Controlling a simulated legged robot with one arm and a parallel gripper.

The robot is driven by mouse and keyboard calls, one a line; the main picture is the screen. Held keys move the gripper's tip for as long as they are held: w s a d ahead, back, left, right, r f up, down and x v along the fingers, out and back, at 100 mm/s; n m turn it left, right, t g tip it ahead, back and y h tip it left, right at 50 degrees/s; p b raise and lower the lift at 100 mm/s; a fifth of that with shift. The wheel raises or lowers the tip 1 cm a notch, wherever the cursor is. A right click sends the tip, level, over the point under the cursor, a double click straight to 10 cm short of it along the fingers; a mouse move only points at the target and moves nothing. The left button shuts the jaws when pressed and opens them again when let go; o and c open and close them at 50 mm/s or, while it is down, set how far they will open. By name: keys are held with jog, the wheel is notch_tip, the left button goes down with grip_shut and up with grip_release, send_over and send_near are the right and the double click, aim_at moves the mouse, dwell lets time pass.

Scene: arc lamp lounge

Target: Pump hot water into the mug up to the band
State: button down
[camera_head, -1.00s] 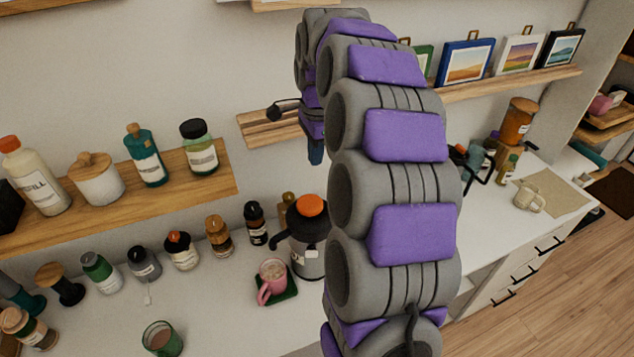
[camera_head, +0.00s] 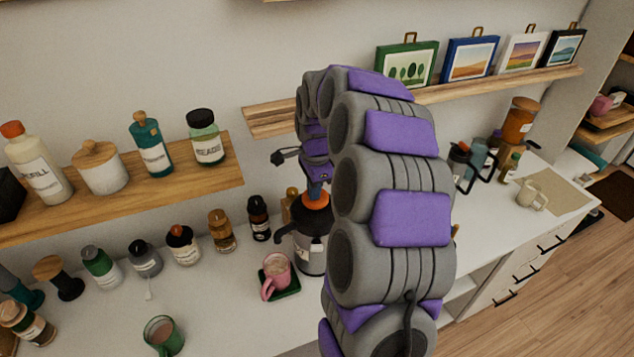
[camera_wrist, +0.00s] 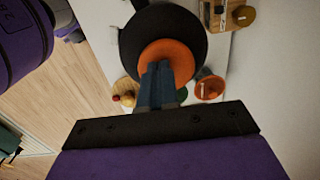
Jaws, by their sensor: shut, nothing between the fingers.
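The pump pot (camera_head: 311,240) stands on the white counter, with a dark lid, a spout pointing left and an orange pump top (camera_head: 317,201). The pink mug (camera_head: 276,274) sits on a green coaster (camera_head: 291,288) below the spout, with something pale inside; I cannot make out a band. My gripper (camera_head: 314,190) is shut and empty, pointing down right at the orange top. In the wrist view the blue fingertips (camera_wrist: 158,72) overlap the orange top (camera_wrist: 182,56); whether they touch it I cannot tell. My arm hides the counter right of the pot.
Several bottles and jars line the counter left of the pot, one being an amber jar (camera_head: 221,231). A green mug (camera_head: 163,335) stands at the front. A wooden shelf (camera_head: 215,178) with bottles is at left, and a picture ledge (camera_head: 450,96) is behind my arm.

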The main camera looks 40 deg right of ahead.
aim_at(323, 196)
jog(key=shift+d+f, duration=0.2)
jog(key=shift+d, duration=0.65)
jog(key=shift+s+d+f, duration=0.1)
jog(key=shift+d+f, duration=0.1)
jog(key=shift+f, duration=0.7)
jog(key=shift+s+a, duration=0.15)
jog(key=shift+a, duration=0.5)
jog(key=r+p, duration=0.1)
jog(key=r, duration=0.1)
jog(key=d+r, duration=0.1)
jog(key=shift+w+d+r+p, duration=0.15)
jog(key=shift+w+r+p, duration=0.05)
jog(key=shift+r+p, duration=0.85)
jog(key=shift+r, duration=4.5)
jog(key=shift+s+a+n, duration=1.9)
jog(key=shift+s+a, duration=0.1)
jog(key=shift+a, duration=2.45)
jog(key=s+a+f+n, duration=0.2)
jog(key=s+a+n, duration=0.3)
jog(key=s, duration=0.4)
jog(key=s+a+f+n+g, duration=0.1)
jog(key=s+a+f+n, duration=0.1)
jog(key=s+a+n, duration=0.4)
jog(key=s+a+f+n+g, duration=0.1)
jog(key=s+a+n, duration=0.5)
jog(key=s, duration=0.6)
jog(key=shift+s+f+b, duration=0.2)
jog(key=shift+f+b, duration=0.25)
jog(key=shift+f, duration=0.2)
